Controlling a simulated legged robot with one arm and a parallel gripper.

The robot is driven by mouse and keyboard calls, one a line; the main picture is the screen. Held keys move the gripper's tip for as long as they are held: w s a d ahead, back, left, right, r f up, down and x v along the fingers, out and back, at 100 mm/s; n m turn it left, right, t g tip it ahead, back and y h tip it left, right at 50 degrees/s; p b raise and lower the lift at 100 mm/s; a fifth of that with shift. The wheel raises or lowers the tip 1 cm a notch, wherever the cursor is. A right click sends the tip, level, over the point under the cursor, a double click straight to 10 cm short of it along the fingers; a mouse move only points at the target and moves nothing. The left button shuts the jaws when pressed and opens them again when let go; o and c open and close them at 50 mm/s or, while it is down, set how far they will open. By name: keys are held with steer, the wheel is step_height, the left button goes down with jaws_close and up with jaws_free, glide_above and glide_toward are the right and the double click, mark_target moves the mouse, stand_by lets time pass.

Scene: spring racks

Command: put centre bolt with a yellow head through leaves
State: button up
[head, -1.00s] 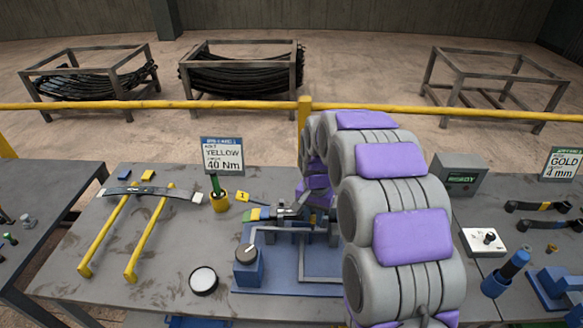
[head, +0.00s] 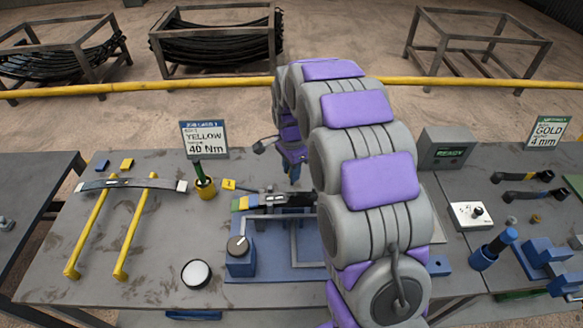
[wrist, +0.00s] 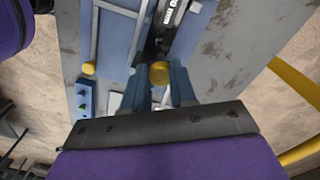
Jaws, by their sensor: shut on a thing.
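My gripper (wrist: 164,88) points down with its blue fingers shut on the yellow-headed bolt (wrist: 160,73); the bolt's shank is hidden. In the head view my gripper (head: 292,168) is partly behind my arm, just beyond the leaf stack. The stack of dark leaves (head: 285,201), with coloured ends at its left, lies in the blue fixture (head: 262,268). In the wrist view the leaves (wrist: 180,22) lie beyond the bolt head. I cannot tell whether the bolt is in line with the leaves' hole.
A curved leaf (head: 115,185) rests on two yellow stands at left. A yellow cup (head: 205,188) with a green-handled tool stands by the job sign (head: 204,139). A dial box (head: 240,257) and white button (head: 197,273) are in front. My arm blocks the fixture's right side.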

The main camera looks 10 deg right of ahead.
steer(key=shift+d+f+b, duration=0.1)
steer(key=shift+f+b, duration=0.35)
steer(key=shift+f, duration=2.15)
steer(key=shift+s+f, duration=0.1)
steer(key=shift+f, duration=0.9)
stand_by(0.5)
steer(key=o, duration=1)
steer(key=shift+c, duration=0.2)
steer(key=shift+o, duration=0.4)
steer(key=o, duration=0.4)
steer(key=shift+r+p, duration=1.25)
steer(key=shift+r, duration=2.25)
